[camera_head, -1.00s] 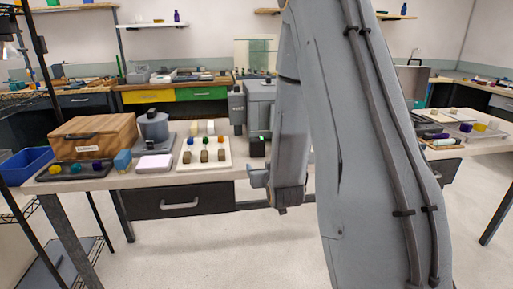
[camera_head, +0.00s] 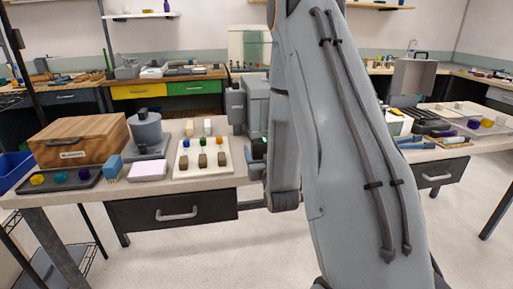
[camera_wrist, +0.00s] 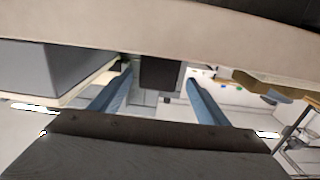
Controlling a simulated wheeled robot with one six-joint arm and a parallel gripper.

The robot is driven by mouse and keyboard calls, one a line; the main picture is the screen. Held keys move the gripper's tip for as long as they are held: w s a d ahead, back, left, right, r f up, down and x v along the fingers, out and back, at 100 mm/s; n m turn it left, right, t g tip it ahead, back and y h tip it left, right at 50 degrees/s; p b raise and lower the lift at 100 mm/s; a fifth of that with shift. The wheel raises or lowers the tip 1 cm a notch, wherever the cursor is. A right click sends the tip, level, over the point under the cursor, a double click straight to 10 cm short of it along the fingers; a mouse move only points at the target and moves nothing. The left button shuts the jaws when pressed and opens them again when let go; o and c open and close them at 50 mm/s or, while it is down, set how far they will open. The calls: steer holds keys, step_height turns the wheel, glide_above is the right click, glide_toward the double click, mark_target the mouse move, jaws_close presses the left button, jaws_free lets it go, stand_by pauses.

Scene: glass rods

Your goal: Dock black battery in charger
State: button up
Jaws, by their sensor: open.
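My gripper (camera_wrist: 158,78) is open, its two blue-grey fingers reaching forward in the wrist view. A dark block (camera_wrist: 161,73) shows between the fingertips in that view. I cannot tell whether it is the black battery or part of the charger, nor whether the fingers touch it. In the head view my arm covers most of the gripper and the bench spot in front of it. A grey machine (camera_head: 255,100) stands on the bench just left of my arm; I cannot tell whether it is the charger. No black battery is clearly recognisable in the head view.
On the bench (camera_head: 218,183) are a wooden box (camera_head: 85,140), a grey round device (camera_head: 146,132), a white pad (camera_head: 148,170) and a white tray (camera_head: 226,163) with several small pieces. A dark tray (camera_head: 40,186) lies at left. A grey case (camera_head: 412,78) stands on the right bench.

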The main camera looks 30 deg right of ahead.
mark_target(258, 140)
steer(key=p+x, duration=0.1)
steer(key=x, duration=0.6)
steer(key=shift+w+d+r+p, duration=0.1)
steer(key=shift+w+d+p, duration=0.15)
steer(key=shift+p, duration=0.15)
steer(key=c, duration=1.5)
steer(key=shift+r+b, duration=0.6)
steer(key=shift+r, duration=4.4)
